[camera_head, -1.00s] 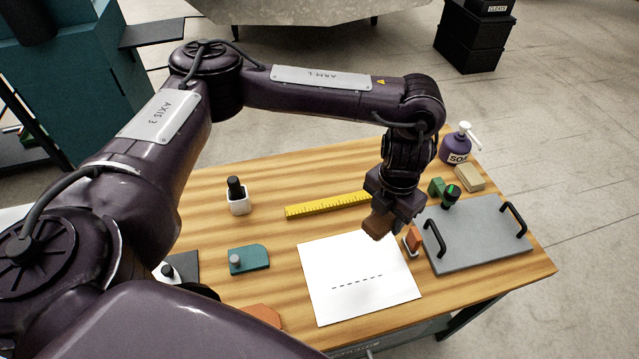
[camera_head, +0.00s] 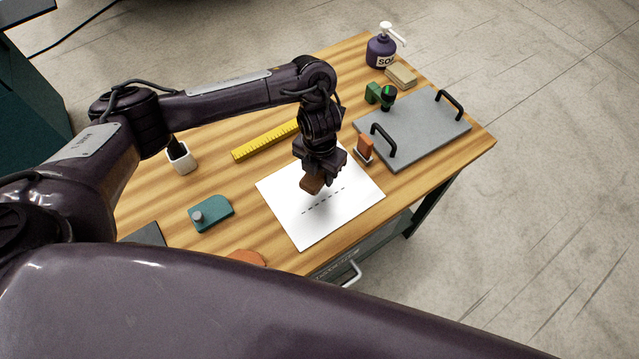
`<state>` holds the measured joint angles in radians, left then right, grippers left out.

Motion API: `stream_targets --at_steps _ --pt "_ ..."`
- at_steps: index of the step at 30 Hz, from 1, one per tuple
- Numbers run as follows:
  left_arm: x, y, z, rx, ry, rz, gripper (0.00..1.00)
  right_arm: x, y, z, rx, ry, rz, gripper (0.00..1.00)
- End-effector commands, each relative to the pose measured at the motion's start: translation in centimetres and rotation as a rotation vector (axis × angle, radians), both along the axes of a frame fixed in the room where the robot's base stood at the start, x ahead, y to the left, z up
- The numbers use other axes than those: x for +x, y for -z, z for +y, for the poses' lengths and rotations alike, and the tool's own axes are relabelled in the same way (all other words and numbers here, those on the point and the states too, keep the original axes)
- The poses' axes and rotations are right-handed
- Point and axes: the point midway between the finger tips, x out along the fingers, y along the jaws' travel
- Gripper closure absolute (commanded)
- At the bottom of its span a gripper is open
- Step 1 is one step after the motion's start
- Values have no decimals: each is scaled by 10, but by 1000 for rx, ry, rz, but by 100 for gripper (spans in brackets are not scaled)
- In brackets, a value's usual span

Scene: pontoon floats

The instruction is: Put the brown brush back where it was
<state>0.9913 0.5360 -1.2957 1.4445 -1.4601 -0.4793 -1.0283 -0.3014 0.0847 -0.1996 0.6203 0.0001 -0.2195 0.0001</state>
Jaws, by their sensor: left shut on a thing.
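My left gripper (camera_head: 319,172) points down over the white sheet (camera_head: 290,227) and is shut on the brown brush (camera_head: 311,186). The brush shows as a small brown block below the fingers; its upper part is hidden by them. It appears a little above the sheet, by the dashed line, but I cannot tell the exact gap. My right gripper is not in view.
A small orange block on a dark base (camera_head: 364,150) stands right of the gripper, beside the grey tray (camera_head: 425,130) with black handles. A yellow ruler (camera_head: 264,141) lies behind. A teal block (camera_head: 211,213), white pot (camera_head: 181,158) and soap bottle (camera_head: 381,51) stand around.

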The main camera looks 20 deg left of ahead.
Motion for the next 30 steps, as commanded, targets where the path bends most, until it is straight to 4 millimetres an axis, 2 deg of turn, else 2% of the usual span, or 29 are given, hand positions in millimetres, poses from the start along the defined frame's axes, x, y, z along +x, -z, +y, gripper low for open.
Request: stream_targets --at_steps 1,5,12,26,27,30 --pt "0 10 -2 -4 0 1 80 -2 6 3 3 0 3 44" --pt "1 17 -1 -3 1 -1 80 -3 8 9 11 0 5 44" --pt "0 48 -1 -2 0 1 80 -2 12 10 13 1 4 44" --pt "1 57 -1 -2 1 -3 80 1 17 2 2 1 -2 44" --pt "1 55 -1 -2 1 -3 53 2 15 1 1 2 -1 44" --pt "1 55 -1 -1 1 -2 40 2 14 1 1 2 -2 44"
